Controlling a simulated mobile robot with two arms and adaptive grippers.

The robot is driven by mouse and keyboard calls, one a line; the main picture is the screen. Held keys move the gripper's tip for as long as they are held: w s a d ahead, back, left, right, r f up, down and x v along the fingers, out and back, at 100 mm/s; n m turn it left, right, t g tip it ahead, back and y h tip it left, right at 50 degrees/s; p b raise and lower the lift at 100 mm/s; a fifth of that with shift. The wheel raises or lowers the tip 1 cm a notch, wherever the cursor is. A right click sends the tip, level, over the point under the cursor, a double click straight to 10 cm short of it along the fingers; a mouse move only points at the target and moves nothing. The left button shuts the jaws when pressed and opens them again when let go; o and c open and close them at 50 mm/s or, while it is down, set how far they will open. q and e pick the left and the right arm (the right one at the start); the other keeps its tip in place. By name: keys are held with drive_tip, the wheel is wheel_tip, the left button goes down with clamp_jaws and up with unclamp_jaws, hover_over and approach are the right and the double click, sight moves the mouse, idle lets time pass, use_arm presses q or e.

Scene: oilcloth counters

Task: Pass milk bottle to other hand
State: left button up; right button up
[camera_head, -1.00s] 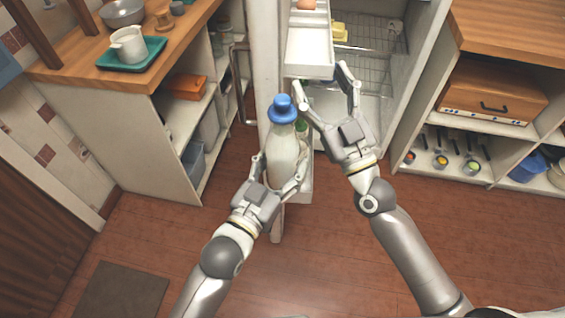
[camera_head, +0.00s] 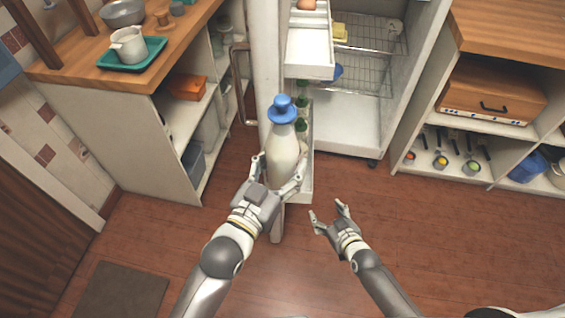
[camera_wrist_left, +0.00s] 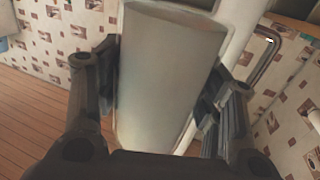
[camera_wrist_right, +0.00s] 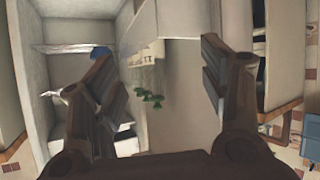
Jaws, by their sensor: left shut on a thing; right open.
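The milk bottle (camera_head: 283,151) is white with a blue cap and stands upright in the middle of the head view. My left gripper (camera_head: 279,184) is shut around its lower part. In the left wrist view the pale bottle body (camera_wrist_left: 165,80) fills the space between the fingers (camera_wrist_left: 160,100). My right gripper (camera_head: 329,216) is open and empty, lower and to the right of the bottle, apart from it. In the right wrist view nothing lies between its spread fingers (camera_wrist_right: 165,85).
The open fridge (camera_head: 345,125) stands behind, with its door (camera_head: 266,60) beside the bottle and several green-topped bottles (camera_head: 301,124) in the door rack. Shelved counters flank both sides. The floor (camera_head: 420,230) at lower right is clear.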

use_arm(q)
drive_tip(key=shift+r, duration=0.2)
use_arm(e)
drive_tip(key=s+d+f+m+g+h, duration=0.1)
drive_tip(key=s+d+f+g, duration=0.15)
drive_tip(key=s+f, duration=0.65)
drive_tip(key=s+d+f+g+h, duration=0.1)
drive_tip(key=s+f+g, duration=0.2)
drive_tip(key=s+f, duration=0.6)
drive_tip(key=s+d+f+g, duration=0.1)
drive_tip(key=s+f+g, duration=0.1)
drive_tip(key=s, duration=0.9)
drive_tip(key=s+d+f+m+g+h, duration=0.1)
drive_tip(key=s+f+g, duration=0.2)
drive_tip(key=s, duration=0.7)
wheel_tip(320, 180, down, 3)
drive_tip(key=shift+s+d+r, duration=0.2)
drive_tip(key=shift+s+d, duration=0.1)
drive_tip(key=shift+s, duration=0.05)
